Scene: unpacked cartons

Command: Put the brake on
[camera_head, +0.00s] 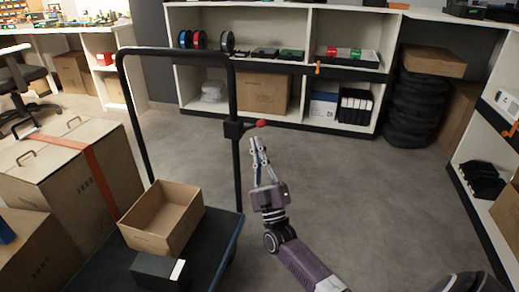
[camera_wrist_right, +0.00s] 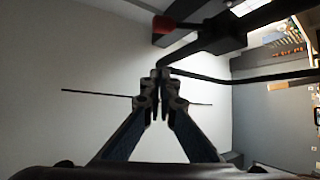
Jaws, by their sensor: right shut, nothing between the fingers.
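A cart with a tall black handle frame (camera_head: 141,126) and a flat dark deck (camera_head: 213,232) stands left of centre. On its right post sits a black brake block (camera_head: 234,130) with a short lever ending in a red knob (camera_head: 262,123). In the right wrist view the red knob (camera_wrist_right: 163,24) and black block (camera_wrist_right: 222,32) show at the top, beyond the fingertips. My right gripper (camera_head: 256,142) is shut and empty, its fingertips just below the red knob; they look apart from it. In the wrist view the fingertips (camera_wrist_right: 157,75) meet. My left gripper is not in view.
An open carton (camera_head: 163,214) and a dark box (camera_head: 157,270) are on the deck. Large cartons (camera_head: 70,167) stand at the left. Shelves (camera_head: 302,70) line the back, and another shelf (camera_head: 478,209) is at the right. The floor (camera_head: 350,190) right of the cart is clear.

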